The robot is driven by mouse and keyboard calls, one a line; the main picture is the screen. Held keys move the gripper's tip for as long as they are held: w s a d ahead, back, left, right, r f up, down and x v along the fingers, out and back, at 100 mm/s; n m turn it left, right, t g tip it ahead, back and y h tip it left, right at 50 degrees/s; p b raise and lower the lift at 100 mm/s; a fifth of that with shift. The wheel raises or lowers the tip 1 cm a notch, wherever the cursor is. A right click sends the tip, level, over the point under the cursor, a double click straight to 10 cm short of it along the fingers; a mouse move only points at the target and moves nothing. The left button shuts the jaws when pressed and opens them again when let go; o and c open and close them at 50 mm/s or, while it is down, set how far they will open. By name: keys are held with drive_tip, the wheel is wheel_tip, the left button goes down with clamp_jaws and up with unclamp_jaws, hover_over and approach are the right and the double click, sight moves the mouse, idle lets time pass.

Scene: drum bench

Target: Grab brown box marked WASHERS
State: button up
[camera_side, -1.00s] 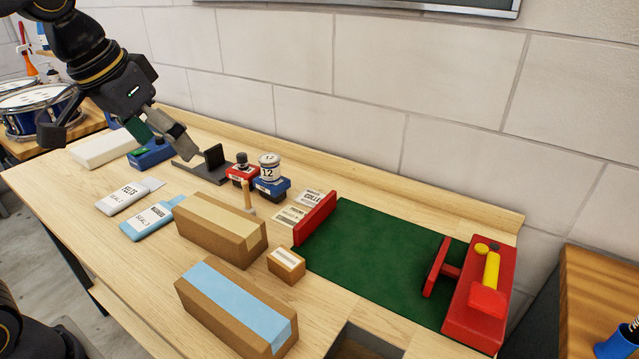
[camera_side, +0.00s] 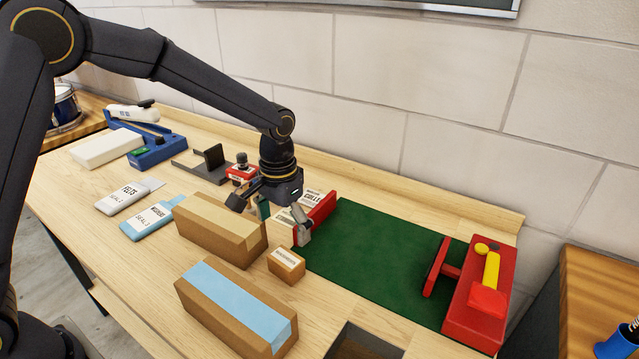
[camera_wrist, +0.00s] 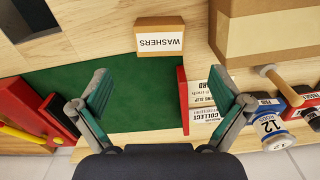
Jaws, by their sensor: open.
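The small brown box marked WASHERS (camera_side: 286,266) sits on the bench at the left edge of the green mat in the side view. Its white label reads WASHERS in the wrist view, where the box (camera_wrist: 160,37) lies at the top centre. My gripper (camera_side: 274,222) is open and empty. It is above the bench, behind the box and close to the red block by the cards. In the wrist view my gripper (camera_wrist: 168,92) has its fingers spread wide, with the box beyond them and between their lines. The fingers do not touch the box.
A tan-topped brown carton (camera_side: 221,228) and a blue-taped carton (camera_side: 237,308) stand left of and before the box. A red upright bar (camera_side: 321,214) borders the green mat (camera_side: 375,255). A red tool (camera_side: 475,300) sits at the mat's right end. The mat's middle is clear.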

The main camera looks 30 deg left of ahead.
sight(286, 258)
wheel_tip(286, 258, down, 9)
drive_tip(key=shift+s+r, duration=0.1)
drive_tip(key=c, duration=1.2)
drive_tip(key=shift+r, duration=0.1)
drive_tip(key=shift+c, duration=0.2)
